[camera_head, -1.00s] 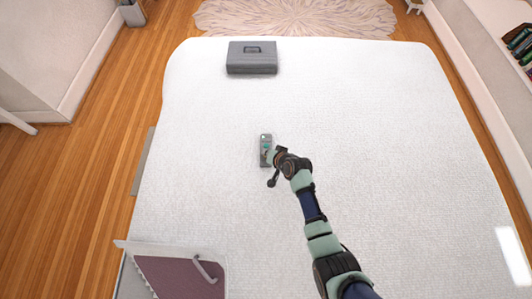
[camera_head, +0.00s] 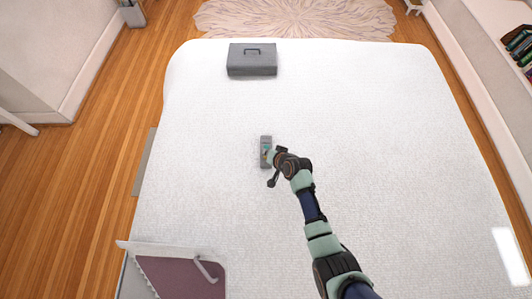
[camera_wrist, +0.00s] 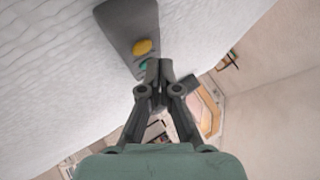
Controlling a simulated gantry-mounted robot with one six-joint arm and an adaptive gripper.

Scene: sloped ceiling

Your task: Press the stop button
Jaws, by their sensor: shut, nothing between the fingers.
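A grey button box (camera_head: 265,140) lies on the white cover near the middle of the head view. It also shows in the wrist view (camera_wrist: 122,20), with a yellow button (camera_wrist: 143,47) and a green button (camera_wrist: 144,66) lower down. I see no label that tells which is the stop button. My gripper (camera_wrist: 157,66) is shut and empty, its tips beside the green button and partly covering it and the near end of the box. Whether the tips touch it cannot be told. In the head view my gripper (camera_head: 270,156) is over the box's lower right side.
The white-covered bed (camera_head: 380,130) is broad and mostly clear around the box. A grey case (camera_head: 252,65) with a handle lies at the far side. A maroon-and-white box-like object (camera_head: 175,278) with a handle is at the lower left.

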